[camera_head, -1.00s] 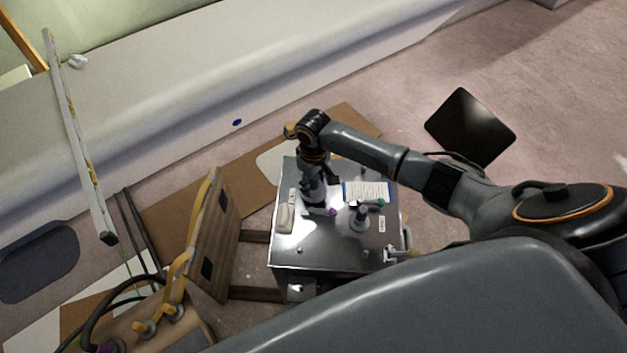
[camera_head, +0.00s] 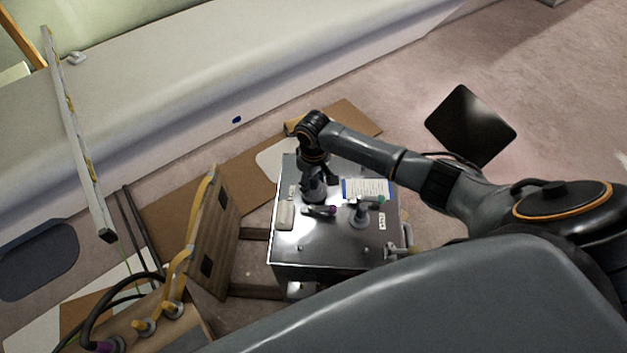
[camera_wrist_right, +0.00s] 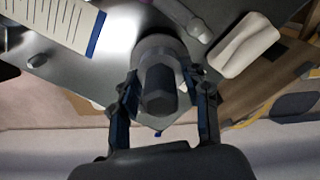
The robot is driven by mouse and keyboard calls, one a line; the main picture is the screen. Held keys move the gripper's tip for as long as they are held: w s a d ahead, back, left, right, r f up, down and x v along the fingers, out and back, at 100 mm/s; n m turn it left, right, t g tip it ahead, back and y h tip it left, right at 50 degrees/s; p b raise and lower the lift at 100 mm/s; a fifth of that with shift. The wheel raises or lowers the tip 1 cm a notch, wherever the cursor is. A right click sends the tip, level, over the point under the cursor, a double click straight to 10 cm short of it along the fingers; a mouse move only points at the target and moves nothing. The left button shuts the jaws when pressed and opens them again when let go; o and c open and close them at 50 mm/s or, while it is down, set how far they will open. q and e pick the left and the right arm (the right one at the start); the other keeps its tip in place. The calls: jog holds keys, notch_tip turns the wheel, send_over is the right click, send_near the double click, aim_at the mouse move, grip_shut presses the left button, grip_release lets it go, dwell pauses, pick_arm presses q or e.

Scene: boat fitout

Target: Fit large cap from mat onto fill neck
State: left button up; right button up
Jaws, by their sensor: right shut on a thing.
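My right gripper (camera_head: 314,194) points down over the left part of a shiny metal tank top (camera_head: 300,250). In the right wrist view its two fingers stand on either side of a dark faceted knob with a wider grey round base, which I take to be the large cap (camera_wrist_right: 160,88). The gripper is shut on it. The base is close to the metal top; whether it sits on the fill neck, I cannot tell, as the neck is hidden. I cannot pick out the mat. My left gripper is not in view.
A blue-edged printed sheet (camera_head: 367,189), an upright grey fitting (camera_head: 360,213), a purple-ended piece (camera_head: 330,211) and a pale block (camera_head: 285,215) are on the tank top. A wooden panel (camera_head: 209,240) leans at its left. A black panel (camera_head: 470,125) lies on the floor at right.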

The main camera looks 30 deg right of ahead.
jog(key=shift+f, duration=0.15)
jog(key=shift+f, duration=0.45)
dwell(0.4)
jog(key=o, duration=1.8)
jog(key=shift+r, duration=0.15)
notch_tip(320, 180, up, 8)
jog(key=p, duration=0.9)
jog(key=shift+r, duration=0.2)
jog(key=shift+f, duration=0.1)
